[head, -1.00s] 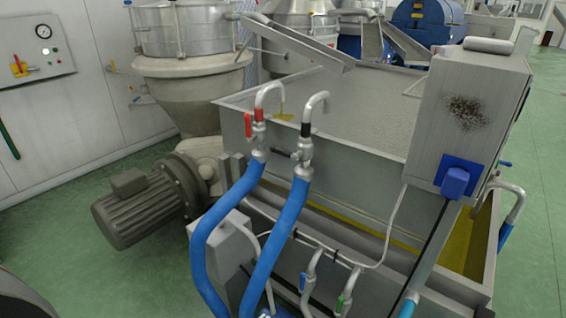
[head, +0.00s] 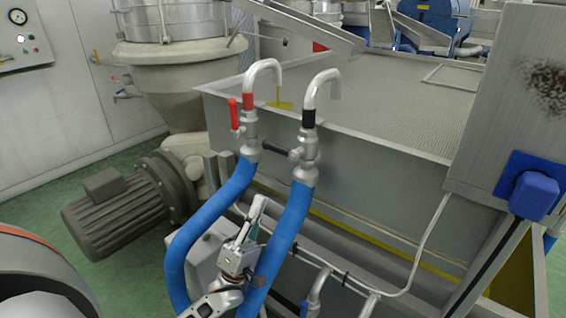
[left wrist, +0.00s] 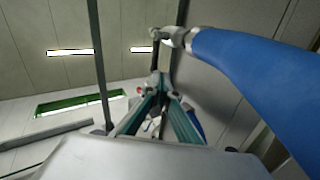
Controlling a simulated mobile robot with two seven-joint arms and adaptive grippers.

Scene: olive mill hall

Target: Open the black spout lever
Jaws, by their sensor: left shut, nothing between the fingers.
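The black-banded spout (head: 309,118) is a bent metal pipe on a blue hose at the tank's front edge. Its black lever (head: 276,149) sticks out level to the left from the valve, across the pipe. No liquid shows at this spout's mouth. My left gripper (head: 260,203) is shut and empty, below the lever, between the two blue hoses and apart from the lever. In the left wrist view its fingers (left wrist: 158,88) are together, with a metal valve fitting (left wrist: 172,38) and a dark handle beyond them. My right gripper is out of view.
The red-banded spout (head: 249,100) stands just left, its red lever (head: 233,114) upright, yellow liquid running from its mouth. Blue hoses (head: 212,205) flank my gripper. A grey cabinet (head: 490,130) stands right, a motor (head: 115,212) left.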

